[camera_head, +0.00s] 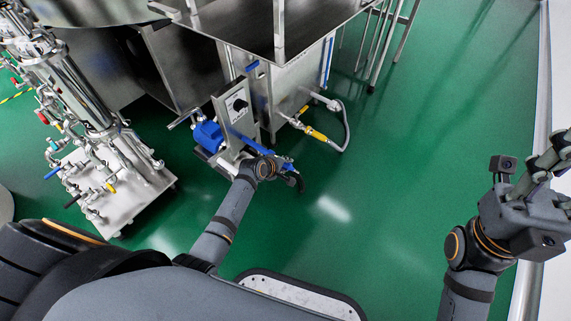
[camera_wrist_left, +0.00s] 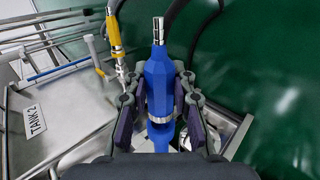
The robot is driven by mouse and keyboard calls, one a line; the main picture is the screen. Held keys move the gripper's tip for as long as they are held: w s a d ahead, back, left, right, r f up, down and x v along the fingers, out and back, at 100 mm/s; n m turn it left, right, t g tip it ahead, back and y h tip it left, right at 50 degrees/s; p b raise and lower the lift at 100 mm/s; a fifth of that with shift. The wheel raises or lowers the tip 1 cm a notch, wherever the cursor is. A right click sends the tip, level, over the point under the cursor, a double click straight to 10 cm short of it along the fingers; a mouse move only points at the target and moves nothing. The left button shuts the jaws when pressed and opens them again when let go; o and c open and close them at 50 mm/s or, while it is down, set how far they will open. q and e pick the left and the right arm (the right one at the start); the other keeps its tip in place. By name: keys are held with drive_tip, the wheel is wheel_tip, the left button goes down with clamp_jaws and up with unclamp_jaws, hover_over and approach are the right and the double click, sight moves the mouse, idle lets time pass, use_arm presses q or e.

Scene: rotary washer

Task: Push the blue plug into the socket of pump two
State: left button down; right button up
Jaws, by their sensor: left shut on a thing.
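The blue plug (camera_wrist_left: 158,85) stands between the two fingers of my left gripper (camera_wrist_left: 158,112) in the left wrist view. The gripper is shut on it. A metal tip is at the plug's far end, and a metal ring and another blue part show at its near end. In the head view my left gripper (camera_head: 288,175) is beside the steel panel with a black knob (camera_head: 238,105) and the blue pump motor (camera_head: 208,136). I cannot make out the socket of pump two. My right gripper (camera_head: 545,165) is at the far right, away from the machine; its finger opening is unclear.
A steel tank frame (camera_head: 300,85) stands behind the panel, with a yellow-handled hose fitting (camera_head: 316,133) at its side. A piped skid (camera_head: 130,195) stands at the left. The green floor (camera_head: 430,120) is clear to the right. A "TANK 2" label (camera_wrist_left: 36,119) shows in the wrist view.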

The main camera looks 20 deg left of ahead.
use_arm(q)
drive_tip(key=shift+w+a, duration=0.2)
drive_tip(key=shift+a, duration=0.35)
idle(0.4)
drive_tip(key=c, duration=1)
unclamp_jaws()
drive_tip(key=shift+c, duration=0.2)
drive_tip(key=shift+s, duration=0.1)
drive_tip(key=v, duration=1.2)
